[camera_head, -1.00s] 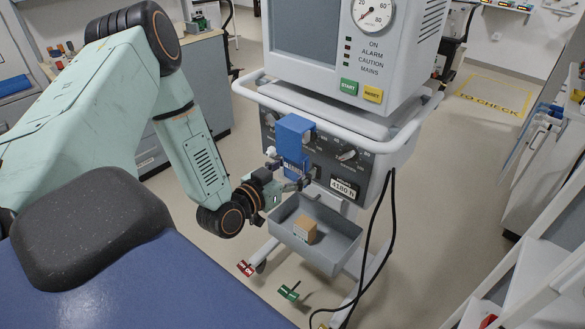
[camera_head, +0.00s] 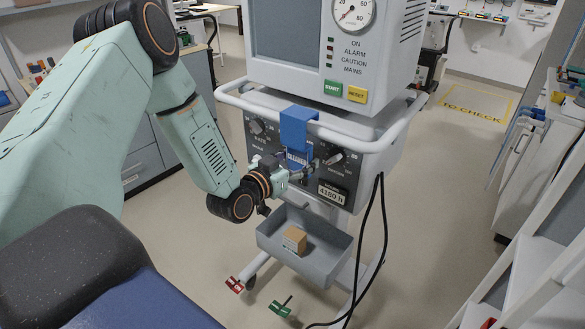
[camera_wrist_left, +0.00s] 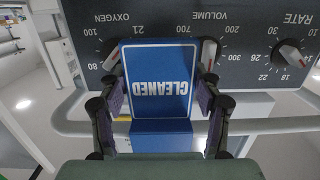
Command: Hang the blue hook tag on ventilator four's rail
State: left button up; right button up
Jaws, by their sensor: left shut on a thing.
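The blue hook tag (camera_head: 296,132), marked CLEANED, is upright at the front of a ventilator (camera_head: 366,140). My left gripper (camera_head: 298,168) is shut on the lower part of the tag. The left wrist view shows the tag (camera_wrist_left: 160,70) upside down, with a finger on each side edge. The tag's hook end is at the white front rail (camera_head: 240,98) and overlaps it; the rail also shows in the left wrist view (camera_wrist_left: 262,127). I cannot tell whether the hook sits over the rail or just in front. No ventilator number is readable. My right gripper is not in view.
Dials surround the tag on the dark control panel (camera_wrist_left: 265,85). Below hangs a grey tray (camera_head: 330,262) holding a small brown box (camera_head: 294,240). Black cables (camera_head: 380,225) run down the right side. A white shelf unit (camera_head: 530,250) stands at right; floor between is clear.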

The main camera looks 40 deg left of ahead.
pick_arm(q)
jog(key=shift+w+b, duration=0.35)
jog(key=shift+w, duration=0.3)
jog(key=shift+w+a+f+b, duration=0.1)
jog(key=shift+f+b, duration=0.25)
jog(key=shift+f, duration=0.45)
jog(key=o, duration=1.2)
jog(key=s, duration=0.6)
jog(key=shift+a+r, duration=0.2)
jog(key=shift+r, duration=0.15)
jog(key=shift+s+d+r, duration=0.1)
jog(key=shift+s, duration=0.65)
